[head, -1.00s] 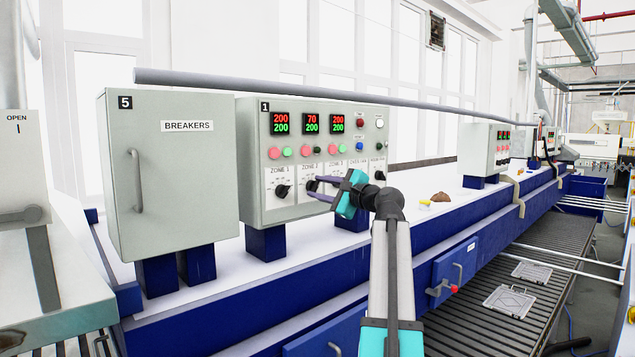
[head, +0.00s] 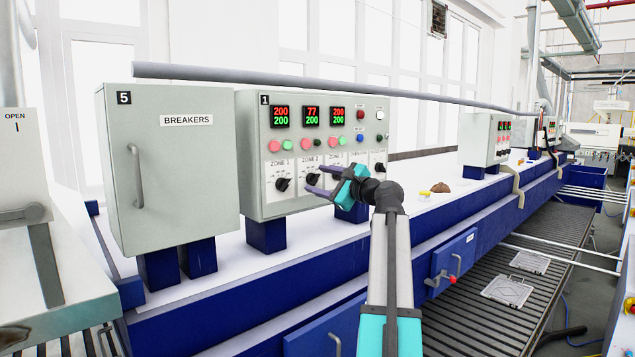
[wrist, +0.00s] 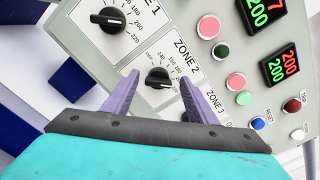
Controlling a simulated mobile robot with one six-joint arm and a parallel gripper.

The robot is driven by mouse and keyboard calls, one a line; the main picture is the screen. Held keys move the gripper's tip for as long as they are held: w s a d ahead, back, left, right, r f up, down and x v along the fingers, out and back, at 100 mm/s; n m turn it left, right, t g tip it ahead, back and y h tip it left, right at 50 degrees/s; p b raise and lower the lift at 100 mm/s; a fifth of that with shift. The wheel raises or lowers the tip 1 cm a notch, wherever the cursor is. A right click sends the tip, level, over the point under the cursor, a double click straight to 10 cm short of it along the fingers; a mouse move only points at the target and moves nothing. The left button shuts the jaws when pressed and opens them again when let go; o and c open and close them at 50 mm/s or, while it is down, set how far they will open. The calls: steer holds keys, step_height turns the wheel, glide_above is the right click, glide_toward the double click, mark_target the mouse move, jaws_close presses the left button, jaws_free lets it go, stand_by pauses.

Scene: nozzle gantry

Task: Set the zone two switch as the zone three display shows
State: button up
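The zone two switch (head: 312,179) is a black rotary knob under the ZONE 2 label on the grey panel. In the wrist view the zone two switch (wrist: 158,78) sits between my finger tips, with a dial of numbers around it; its exact setting is unclear. The zone three display (head: 338,117) reads red 200 over green 200, and it also shows in the wrist view (wrist: 280,67). My gripper (head: 313,180) has purple fingers, open and spread to either side of the knob. Whether they touch it is unclear.
The zone two display (head: 310,117) reads red 77 over green 200. Coloured buttons line the panel (head: 250,170). A breaker cabinet (head: 170,210) stands left, and a long pipe (head: 290,84) runs above.

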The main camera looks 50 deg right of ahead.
steer(key=shift+s, duration=0.15)
steer(key=shift+s+a+f+b, duration=0.1)
steer(key=shift+s+b, duration=0.25)
steer(key=shift+s, duration=0.25)
steer(key=s+b, duration=0.4)
steer(key=s, duration=0.8)
steer(key=shift+s+a, duration=0.2)
steer(key=shift+a, duration=0.25)
